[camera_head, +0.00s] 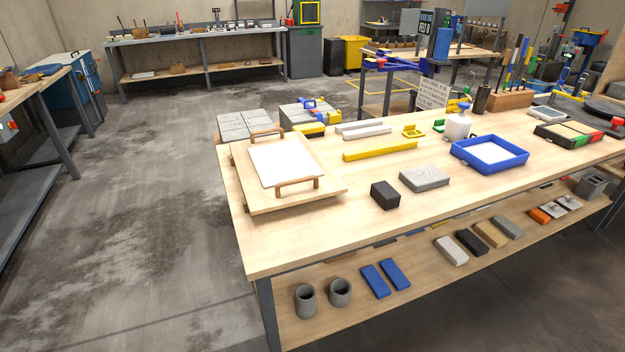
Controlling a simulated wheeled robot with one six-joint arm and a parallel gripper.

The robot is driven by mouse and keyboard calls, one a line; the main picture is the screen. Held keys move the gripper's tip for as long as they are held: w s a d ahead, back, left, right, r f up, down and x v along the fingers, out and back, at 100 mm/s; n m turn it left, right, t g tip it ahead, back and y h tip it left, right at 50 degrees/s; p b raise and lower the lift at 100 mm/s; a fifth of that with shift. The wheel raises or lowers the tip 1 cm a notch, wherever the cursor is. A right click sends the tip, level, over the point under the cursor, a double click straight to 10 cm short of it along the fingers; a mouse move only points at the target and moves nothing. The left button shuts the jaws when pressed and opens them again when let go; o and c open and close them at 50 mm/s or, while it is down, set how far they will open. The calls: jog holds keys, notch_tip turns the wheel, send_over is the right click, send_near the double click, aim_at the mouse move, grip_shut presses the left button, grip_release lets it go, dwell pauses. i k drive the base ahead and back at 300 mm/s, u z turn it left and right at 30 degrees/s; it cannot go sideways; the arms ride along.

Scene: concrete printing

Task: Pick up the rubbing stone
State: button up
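A dark charcoal block (385,195), which looks like the rubbing stone, lies on the wooden workbench (300,237) near its front edge. A flat, rough light-grey slab (424,179) lies just right of it, with a small gap between them. I cannot tell for certain from looks alone which of the two is the rubbing stone. Both lie flat with nothing on top of them. My gripper is not in view.
A wooden tray (323,193) with handles and a white sheet stands left of the block. A yellow bar (380,150) lies behind, and a blue tray (519,160) stands to the right. The lower shelf (330,322) holds cups and several bars. The bench front is clear.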

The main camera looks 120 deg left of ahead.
aim_at(385, 197)
jog(key=u, duration=1.9)
jog(key=i, duration=1.9)
jog(key=u, duration=1.5)
